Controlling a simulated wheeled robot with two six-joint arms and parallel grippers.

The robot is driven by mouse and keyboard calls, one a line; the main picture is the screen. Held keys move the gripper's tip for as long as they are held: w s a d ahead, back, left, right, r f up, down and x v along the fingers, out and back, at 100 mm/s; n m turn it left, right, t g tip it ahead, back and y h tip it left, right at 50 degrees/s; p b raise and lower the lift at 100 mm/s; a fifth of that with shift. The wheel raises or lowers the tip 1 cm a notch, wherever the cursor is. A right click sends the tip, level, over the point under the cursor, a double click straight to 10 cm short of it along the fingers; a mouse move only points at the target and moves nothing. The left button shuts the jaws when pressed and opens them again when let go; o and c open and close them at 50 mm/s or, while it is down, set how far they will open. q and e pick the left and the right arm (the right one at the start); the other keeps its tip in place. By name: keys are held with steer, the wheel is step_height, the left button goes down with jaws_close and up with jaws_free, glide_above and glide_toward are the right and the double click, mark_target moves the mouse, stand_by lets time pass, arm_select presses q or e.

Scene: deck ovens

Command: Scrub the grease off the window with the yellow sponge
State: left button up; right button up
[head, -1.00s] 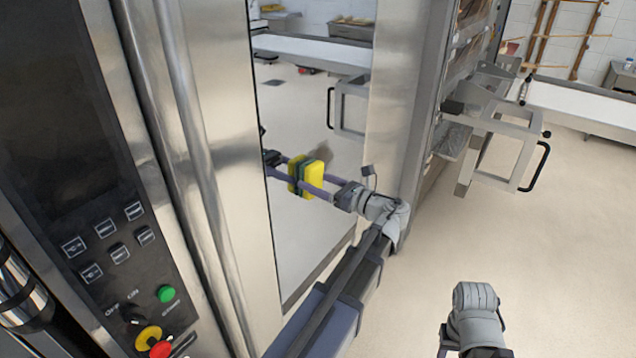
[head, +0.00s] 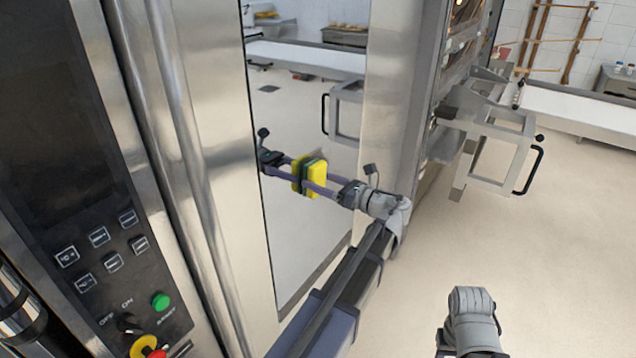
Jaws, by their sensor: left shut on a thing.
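The yellow sponge (head: 317,179), with a dark green layer on its left side, is gripped between the fingers of my left gripper (head: 312,181). The window (head: 305,240) is a tall mirror-like pane that reflects the gripper and sponge. The sponge is at the pane, next to its own reflection; I cannot tell whether it touches. A small brownish grease smudge (head: 313,154) shows just above the sponge, partly hidden by it. Part of my right arm shows at the lower right, but its gripper is out of view.
A control panel (head: 105,240) with buttons stands at the left, beside a vertical steel bar. Behind my left arm is another oven (head: 450,75), with a metal frame and black handle (head: 529,171) jutting out. Open floor (head: 570,260) lies at the right.

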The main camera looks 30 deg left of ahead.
mark_target(326, 174)
arm_select(q)
steer(key=shift+w, duration=1.6)
steer(key=shift+w, duration=0.15)
steer(key=shift+w+d, duration=0.15)
steer(key=shift+w, duration=1.4)
steer(key=shift+w, duration=0.1)
steer(key=shift+w+d, duration=0.1)
steer(key=shift+w, duration=1.55)
steer(key=shift+s, duration=0.1)
steer(key=shift+s, duration=1.7)
